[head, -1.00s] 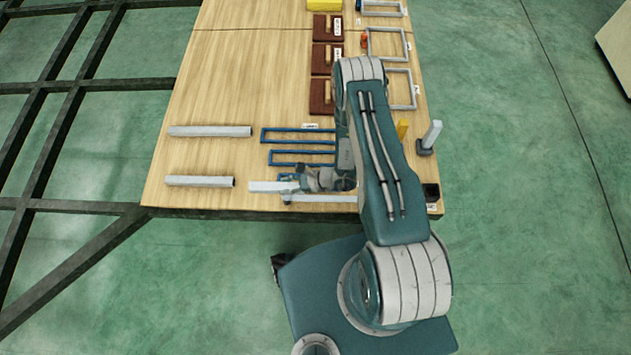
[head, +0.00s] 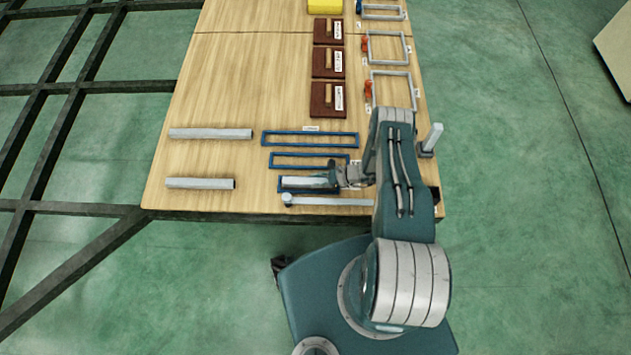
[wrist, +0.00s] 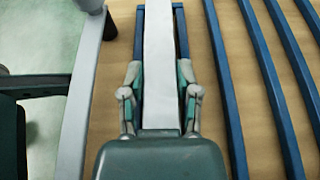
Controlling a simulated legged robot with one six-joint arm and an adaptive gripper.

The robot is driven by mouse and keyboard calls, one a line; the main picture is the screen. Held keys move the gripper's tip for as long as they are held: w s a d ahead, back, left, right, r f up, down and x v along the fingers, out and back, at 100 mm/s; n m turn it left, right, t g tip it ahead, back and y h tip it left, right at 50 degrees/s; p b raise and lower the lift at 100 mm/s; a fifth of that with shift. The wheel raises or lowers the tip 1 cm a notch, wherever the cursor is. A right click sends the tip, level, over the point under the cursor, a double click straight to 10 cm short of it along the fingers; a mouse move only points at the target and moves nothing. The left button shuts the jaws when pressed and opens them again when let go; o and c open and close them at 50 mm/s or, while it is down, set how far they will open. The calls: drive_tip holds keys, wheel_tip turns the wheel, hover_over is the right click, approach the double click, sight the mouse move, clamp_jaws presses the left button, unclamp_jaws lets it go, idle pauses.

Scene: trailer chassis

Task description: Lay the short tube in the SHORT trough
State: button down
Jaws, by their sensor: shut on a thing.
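The short tube (head: 305,182) is a pale grey square bar near the table's front edge. My gripper (head: 338,178) is shut on its right end. The tube lies lengthwise along the nearest and shortest blue trough (head: 280,186), between its long rails as seen from above. In the wrist view, the tube (wrist: 160,55) runs straight ahead from my gripper (wrist: 160,88), with blue trough rails (wrist: 139,45) on both sides. I cannot tell whether the tube touches the trough floor or hovers above it. My gripper hides the trough's right end.
Two longer blue troughs (head: 310,154) (head: 310,132) lie behind. Two grey tubes (head: 210,133) (head: 200,183) lie at the left. A grey bar with a round end (head: 330,201) lies close in front of the short trough. Brown blocks (head: 328,98) and grey frames (head: 393,90) stand farther back.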

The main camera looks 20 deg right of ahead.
drive_tip(key=shift+d+f, duration=0.3)
drive_tip(key=shift+f, duration=0.3)
drive_tip(key=shift+a, duration=0.15)
drive_tip(key=shift+c, duration=1.6)
unclamp_jaws()
drive_tip(key=shift+a+f, duration=0.1)
